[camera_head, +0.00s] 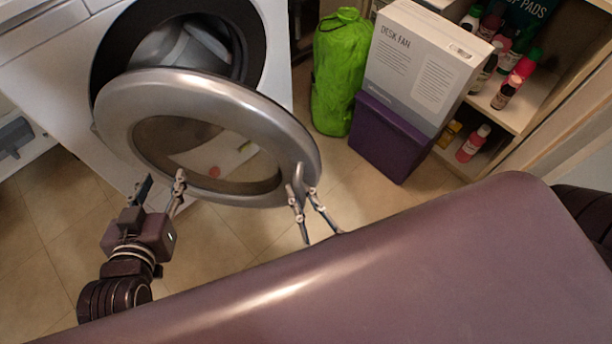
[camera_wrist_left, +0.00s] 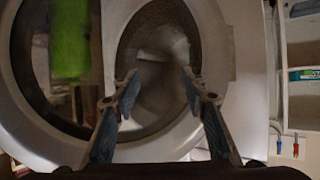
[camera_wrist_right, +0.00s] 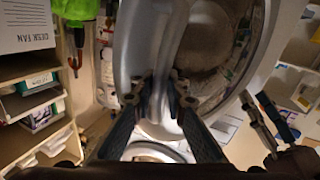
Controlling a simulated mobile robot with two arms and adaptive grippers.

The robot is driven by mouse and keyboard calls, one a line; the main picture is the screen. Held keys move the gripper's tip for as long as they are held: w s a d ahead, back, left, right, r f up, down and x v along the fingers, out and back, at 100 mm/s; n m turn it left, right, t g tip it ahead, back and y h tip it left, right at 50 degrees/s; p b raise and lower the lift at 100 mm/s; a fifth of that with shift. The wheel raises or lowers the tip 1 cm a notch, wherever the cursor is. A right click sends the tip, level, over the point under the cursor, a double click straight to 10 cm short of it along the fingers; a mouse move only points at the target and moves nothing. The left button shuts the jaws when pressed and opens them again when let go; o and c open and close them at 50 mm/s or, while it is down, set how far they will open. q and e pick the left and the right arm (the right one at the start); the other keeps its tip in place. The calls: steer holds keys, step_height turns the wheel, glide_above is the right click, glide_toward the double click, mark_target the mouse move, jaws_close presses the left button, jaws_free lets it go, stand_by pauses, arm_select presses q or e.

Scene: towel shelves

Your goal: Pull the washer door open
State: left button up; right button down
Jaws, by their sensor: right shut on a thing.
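The white washer (camera_head: 50,70) stands at the upper left in the head view. Its round door (camera_head: 268,125) has a silver ring and a dark glass middle and stands swung well out from the opening. The dark drum opening (camera_head: 180,45) shows behind it. My right gripper (camera_head: 304,192) is shut on the door's rim at the handle, at the door's right edge; the door also fills the right wrist view (camera_wrist_right: 145,45). My left gripper (camera_head: 162,180) is open and empty beside the door's lower left. In the left wrist view its fingers (camera_wrist_left: 160,82) are spread before the washer.
A green bag (camera_head: 340,70), a purple box (camera_head: 390,140) and a white desk fan carton (camera_head: 420,65) stand right of the washer. Shelves with bottles (camera_head: 520,100) are at the far right. Tiled floor (camera_head: 220,235) is clear below the door.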

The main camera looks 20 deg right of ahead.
arm_select(q)
steer(key=shift+s+a+f+g, duration=0.2)
steer(key=shift+s+f+g, duration=0.2)
steer(key=shift+s+f, duration=0.25)
arm_select(e)
steer(key=shift+s+a, duration=0.15)
steer(key=shift+s, duration=0.35)
arm_select(q)
steer(key=shift+w+f, duration=0.1)
steer(key=shift+d, duration=0.1)
arm_select(e)
steer(key=c, duration=2)
jaws_free()
steer(key=shift+o, duration=0.2)
steer(key=shift+s, duration=0.1)
steer(key=shift+s, duration=0.35)
steer(key=s, duration=1.1)
steer(key=shift+d, duration=0.45)
steer(key=shift+s, duration=0.1)
